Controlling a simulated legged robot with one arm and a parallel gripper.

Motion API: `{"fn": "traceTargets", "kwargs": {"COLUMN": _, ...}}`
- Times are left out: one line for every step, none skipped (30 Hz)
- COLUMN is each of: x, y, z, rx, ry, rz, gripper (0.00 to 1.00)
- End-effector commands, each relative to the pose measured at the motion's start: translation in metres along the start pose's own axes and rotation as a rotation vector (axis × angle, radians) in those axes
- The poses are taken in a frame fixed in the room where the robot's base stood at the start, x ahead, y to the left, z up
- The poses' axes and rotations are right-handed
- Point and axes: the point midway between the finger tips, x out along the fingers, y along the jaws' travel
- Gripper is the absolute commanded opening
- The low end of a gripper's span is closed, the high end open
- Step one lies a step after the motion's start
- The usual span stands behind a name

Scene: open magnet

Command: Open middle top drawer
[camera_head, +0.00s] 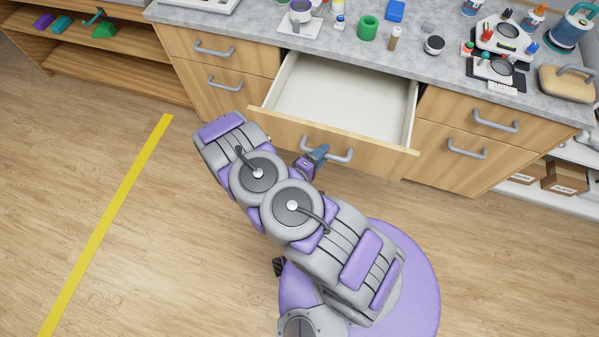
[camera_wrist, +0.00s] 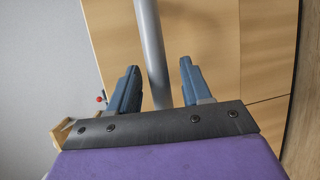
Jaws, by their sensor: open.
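The middle top drawer (camera_head: 340,98) stands pulled out from the counter in the head view, and its white inside looks empty. Its wooden front carries a grey bar handle (camera_head: 342,156). My gripper (camera_head: 321,152) is at the left part of this handle. In the wrist view the handle bar (camera_wrist: 151,50) runs between the two blue fingers of my gripper (camera_wrist: 158,85). The fingers are apart, with gaps on both sides of the bar. The wooden drawer front (camera_wrist: 205,45) lies behind them.
Closed drawers with grey handles flank the open one on the left (camera_head: 222,75) and right (camera_head: 480,130). The grey countertop (camera_head: 370,62) above holds cups, bottles and lab devices. An open wooden shelf (camera_head: 120,65) stands at the far left. The floor (camera_head: 130,240) on the left is clear, with a yellow line.

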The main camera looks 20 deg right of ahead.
Motion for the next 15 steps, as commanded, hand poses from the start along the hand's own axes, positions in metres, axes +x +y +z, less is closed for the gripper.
{"fn": "traceTargets", "kwargs": {"x": -0.007, "y": 0.0, "z": -0.001, "rx": 0.0, "ry": 0.003, "rz": 0.0, "gripper": 0.48}}
{"fn": "traceTargets", "kwargs": {"x": -0.011, "y": 0.0, "z": -0.001, "rx": 0.0, "ry": 0.005, "rz": 0.0, "gripper": 0.48}}
{"fn": "traceTargets", "kwargs": {"x": -0.016, "y": 0.0, "z": -0.001, "rx": 0.0, "ry": 0.004, "rz": 0.0, "gripper": 0.48}}
{"fn": "traceTargets", "kwargs": {"x": -0.021, "y": 0.0, "z": -0.001, "rx": 0.0, "ry": 0.005, "rz": 0.0, "gripper": 0.48}}
{"fn": "traceTargets", "kwargs": {"x": -0.025, "y": 0.0, "z": -0.001, "rx": 0.0, "ry": 0.005, "rz": 0.0, "gripper": 0.48}}
{"fn": "traceTargets", "kwargs": {"x": -0.031, "y": 0.0, "z": -0.002, "rx": 0.0, "ry": 0.006, "rz": 0.0, "gripper": 0.48}}
{"fn": "traceTargets", "kwargs": {"x": -0.035, "y": 0.0, "z": -0.002, "rx": 0.0, "ry": 0.005, "rz": -0.001, "gripper": 0.48}}
{"fn": "traceTargets", "kwargs": {"x": -0.039, "y": 0.0, "z": -0.002, "rx": 0.0, "ry": 0.006, "rz": -0.001, "gripper": 0.48}}
{"fn": "traceTargets", "kwargs": {"x": -0.045, "y": 0.0, "z": -0.002, "rx": 0.0, "ry": 0.005, "rz": -0.002, "gripper": 0.48}}
{"fn": "traceTargets", "kwargs": {"x": -0.049, "y": 0.0, "z": -0.001, "rx": 0.0, "ry": 0.005, "rz": -0.002, "gripper": 0.48}}
{"fn": "traceTargets", "kwargs": {"x": -0.053, "y": 0.0, "z": -0.001, "rx": 0.0, "ry": 0.004, "rz": -0.002, "gripper": 0.48}}
{"fn": "traceTargets", "kwargs": {"x": -0.059, "y": 0.0, "z": -0.002, "rx": 0.001, "ry": 0.005, "rz": -0.003, "gripper": 0.48}}
{"fn": "traceTargets", "kwargs": {"x": -0.063, "y": 0.0, "z": -0.001, "rx": 0.001, "ry": 0.004, "rz": -0.002, "gripper": 0.48}}
{"fn": "traceTargets", "kwargs": {"x": -0.067, "y": 0.0, "z": -0.001, "rx": 0.001, "ry": 0.004, "rz": -0.002, "gripper": 0.48}}
{"fn": "traceTargets", "kwargs": {"x": -0.073, "y": 0.0, "z": -0.001, "rx": 0.001, "ry": 0.005, "rz": -0.003, "gripper": 0.48}}
